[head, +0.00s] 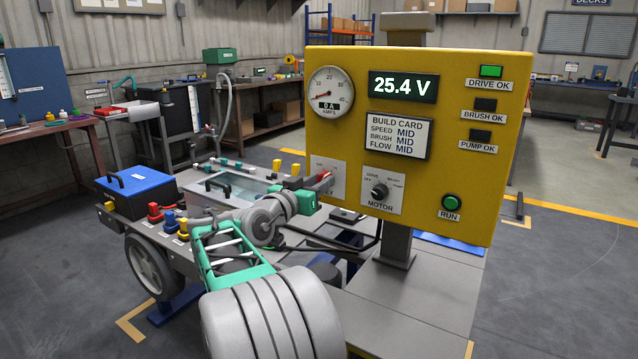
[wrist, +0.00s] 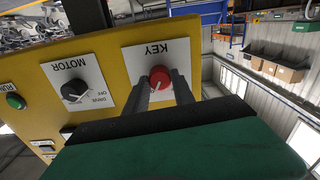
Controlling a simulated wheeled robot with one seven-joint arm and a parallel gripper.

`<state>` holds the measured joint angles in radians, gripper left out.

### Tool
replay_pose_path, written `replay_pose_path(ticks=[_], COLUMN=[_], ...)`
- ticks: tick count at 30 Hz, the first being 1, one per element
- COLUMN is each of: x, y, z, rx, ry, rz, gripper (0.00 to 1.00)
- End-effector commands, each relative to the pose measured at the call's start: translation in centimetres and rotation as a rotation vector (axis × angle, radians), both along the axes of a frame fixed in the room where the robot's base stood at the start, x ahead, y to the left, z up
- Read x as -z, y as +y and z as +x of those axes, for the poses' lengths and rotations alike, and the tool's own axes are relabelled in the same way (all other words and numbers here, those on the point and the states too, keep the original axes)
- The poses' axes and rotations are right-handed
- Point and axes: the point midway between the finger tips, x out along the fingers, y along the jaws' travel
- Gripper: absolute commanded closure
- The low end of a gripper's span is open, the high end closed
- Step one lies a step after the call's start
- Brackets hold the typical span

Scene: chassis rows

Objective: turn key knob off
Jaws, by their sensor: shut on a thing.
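The key knob is a small red knob (wrist: 160,78) on a white plate marked KEY (wrist: 133,63), seen upside down in the wrist view. My gripper (wrist: 161,92) reaches the panel with its two grey fingers on either side of the knob, shut on it. In the head view, my gripper (head: 317,187) is at the panel's lower left, and a bit of the red knob (head: 325,175) shows. My gripper covers much of the key plate there, so the knob's pointing direction is hard to tell.
The yellow panel (head: 480,215) shows 25.4 V on its display (head: 403,87) and 0 A. The DRIVE OK lamp (head: 491,71) is lit green. The MOTOR knob (head: 379,190) sits close right of the key plate. A blue-lidded box (head: 137,188) stands on the left.

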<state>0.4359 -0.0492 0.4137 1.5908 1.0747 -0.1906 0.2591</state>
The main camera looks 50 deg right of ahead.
Motion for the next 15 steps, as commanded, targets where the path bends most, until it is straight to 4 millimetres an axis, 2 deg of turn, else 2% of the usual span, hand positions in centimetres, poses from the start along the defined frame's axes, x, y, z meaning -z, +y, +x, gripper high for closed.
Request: replay_pose_path(ticks=[8,15], x=[-0.15,-0.29], y=[0.00,0.00], z=[-0.01,0.01], rx=[0.001,0.001], ry=[0.066,0.223], rz=[-0.005,-0.019], gripper=[1.00,1.00])
